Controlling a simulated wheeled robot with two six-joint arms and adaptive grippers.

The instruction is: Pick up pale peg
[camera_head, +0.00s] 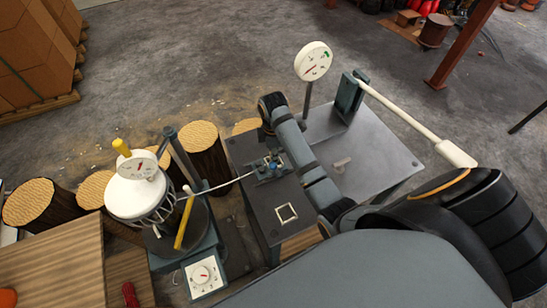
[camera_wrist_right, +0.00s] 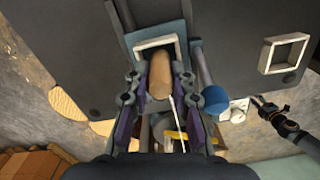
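A tan wooden peg (camera_wrist_right: 160,76), which I take as the pale peg, sits between my right gripper's two fingers (camera_wrist_right: 160,72) in the right wrist view. The fingers lie close along both its sides and look shut on it. The peg's far end overlaps a white square frame (camera_wrist_right: 140,50); whether it is still inside the frame I cannot tell. In the head view my right gripper (camera_head: 270,166) is low over the dark bench, small and partly hidden by my forearm; the peg is not clear there.
An empty square frame (camera_head: 286,212) is on the bench, and a blue cylinder (camera_wrist_right: 215,99) stands beside my fingers. A small pale piece (camera_head: 341,162) lies on the grey table (camera_head: 382,150). A white drum (camera_head: 132,198), dials and a long white-ended lever (camera_head: 410,118) stand around.

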